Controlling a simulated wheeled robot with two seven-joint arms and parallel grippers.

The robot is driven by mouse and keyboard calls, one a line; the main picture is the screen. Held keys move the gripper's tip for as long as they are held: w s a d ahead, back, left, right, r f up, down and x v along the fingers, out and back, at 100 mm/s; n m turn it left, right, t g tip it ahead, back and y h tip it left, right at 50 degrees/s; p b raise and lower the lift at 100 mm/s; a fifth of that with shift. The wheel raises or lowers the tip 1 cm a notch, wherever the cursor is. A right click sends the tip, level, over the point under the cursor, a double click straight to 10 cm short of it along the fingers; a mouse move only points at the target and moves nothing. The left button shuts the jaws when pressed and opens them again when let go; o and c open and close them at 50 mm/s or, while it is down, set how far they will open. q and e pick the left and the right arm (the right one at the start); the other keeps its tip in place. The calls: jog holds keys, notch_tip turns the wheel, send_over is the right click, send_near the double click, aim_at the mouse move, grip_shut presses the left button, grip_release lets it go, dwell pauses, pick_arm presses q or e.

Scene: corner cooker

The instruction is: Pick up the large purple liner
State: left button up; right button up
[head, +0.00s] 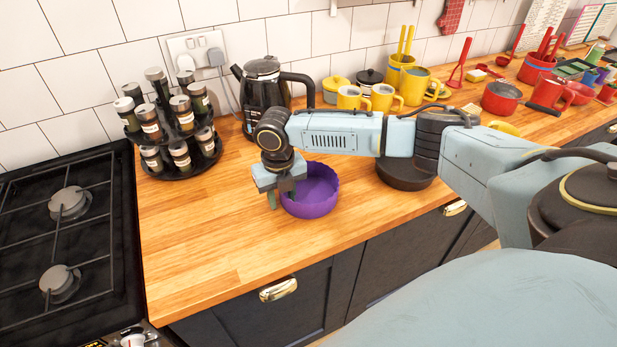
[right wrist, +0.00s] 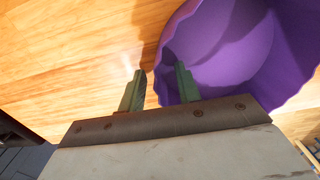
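The large purple liner (head: 318,200) is a wavy-rimmed round bowl shape standing upright on the wooden counter. In the right wrist view the liner (right wrist: 235,55) fills the upper right. My right gripper (head: 284,204) is at its left rim, pointing down. In the right wrist view the right gripper (right wrist: 157,80) is open, with one finger over the bare counter outside the liner and the other overlapping the liner's inside. The liner's near wall edge lies between the fingers. I cannot tell whether either finger touches it. My left gripper is not in view.
A spice rack (head: 168,130) and a black kettle (head: 262,90) stand behind. A dark pan (head: 405,178) is right of the liner, partly behind my arm. A gas hob (head: 70,240) is at left. Yellow mugs (head: 383,98) stand farther back. The counter (head: 205,235) left of the liner is clear.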

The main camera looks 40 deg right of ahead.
jog(key=shift+c, duration=0.4)
grip_shut()
notch_tip(320, 180, up, 10)
dwell(0.4)
